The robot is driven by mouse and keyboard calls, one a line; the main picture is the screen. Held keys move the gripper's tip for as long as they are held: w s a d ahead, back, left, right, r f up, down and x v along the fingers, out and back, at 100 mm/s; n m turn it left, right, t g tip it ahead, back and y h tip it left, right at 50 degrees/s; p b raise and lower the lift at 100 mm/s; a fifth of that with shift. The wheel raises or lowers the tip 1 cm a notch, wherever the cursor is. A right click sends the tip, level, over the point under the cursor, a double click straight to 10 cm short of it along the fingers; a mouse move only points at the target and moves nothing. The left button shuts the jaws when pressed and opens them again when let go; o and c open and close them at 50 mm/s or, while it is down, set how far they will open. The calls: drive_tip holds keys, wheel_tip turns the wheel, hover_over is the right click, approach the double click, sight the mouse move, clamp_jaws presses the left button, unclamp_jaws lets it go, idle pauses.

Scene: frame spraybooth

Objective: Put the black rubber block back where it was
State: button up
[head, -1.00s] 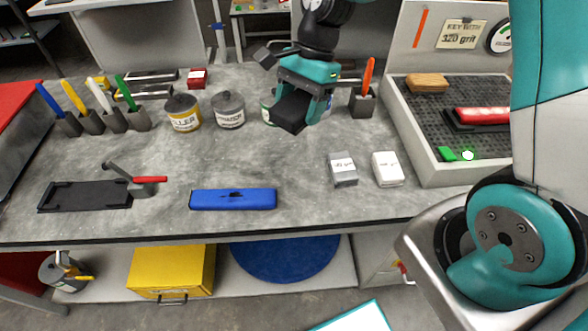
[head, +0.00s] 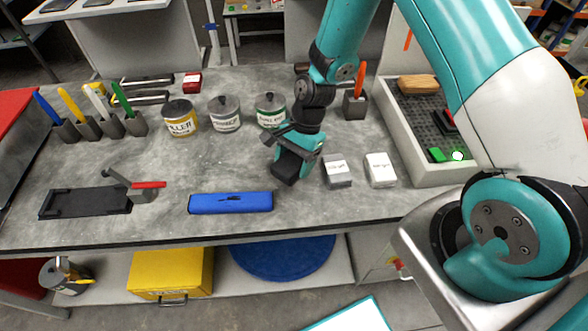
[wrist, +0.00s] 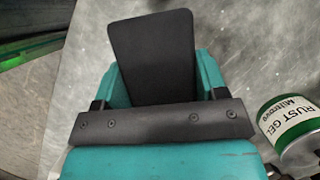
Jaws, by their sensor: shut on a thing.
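My gripper (head: 298,152) is shut on the black rubber block (head: 285,168), which hangs below the fingers over the worktop. In the wrist view the black block (wrist: 153,58) sticks out beyond the teal fingers (wrist: 160,90). In the head view the block is left of the small grey labelled box and behind the right end of the blue case. I cannot tell whether it touches the worktop.
The grey box (head: 337,174) and a white box (head: 380,170) stand close right of my gripper. The blue case (head: 231,203) lies front left. Cans, including the green-labelled one (head: 271,111), stand behind. A rimmed tray (head: 424,178) is at right.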

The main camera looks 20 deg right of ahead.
wheel_tip(320, 180, down, 4)
drive_tip(key=shift+f+p, duration=0.1)
drive_tip(key=shift+p, duration=0.6)
drive_tip(key=shift+f, duration=0.15)
